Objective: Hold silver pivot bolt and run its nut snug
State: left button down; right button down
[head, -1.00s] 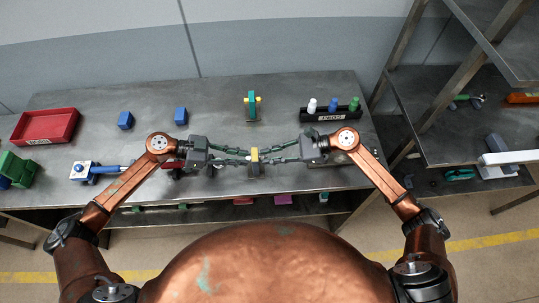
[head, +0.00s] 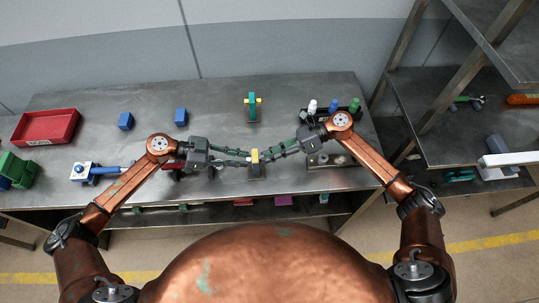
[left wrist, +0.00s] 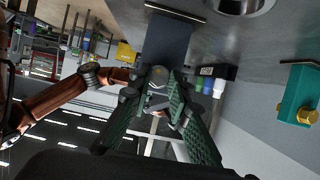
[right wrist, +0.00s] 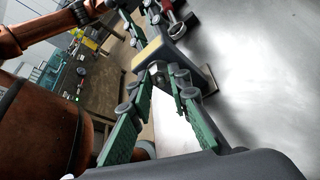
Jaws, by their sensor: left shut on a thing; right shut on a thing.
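In the left wrist view, my left fingers are closed around a silver hex piece (left wrist: 158,75), which appears to be the pivot bolt's head. In the right wrist view, my right fingers close on a small grey piece (right wrist: 158,70) beside the yellow block, seemingly the nut. Its thread and seating are hidden.
A teal and yellow fixture (head: 252,106) stands behind. A black rack (head: 331,114) with white, blue and green items is at back right. Blue blocks (head: 181,115), a red tray (head: 46,127) and a blue-handled tool (head: 102,170) lie left.

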jog(key=shift+w+d+m, duration=0.1)
jog(key=shift+m, duration=0.2)
dwell(0.4)
jog(key=c, duration=1.8)
grip_release()
jog(key=v, duration=1.2)
jog(key=shift+w, duration=0.15)
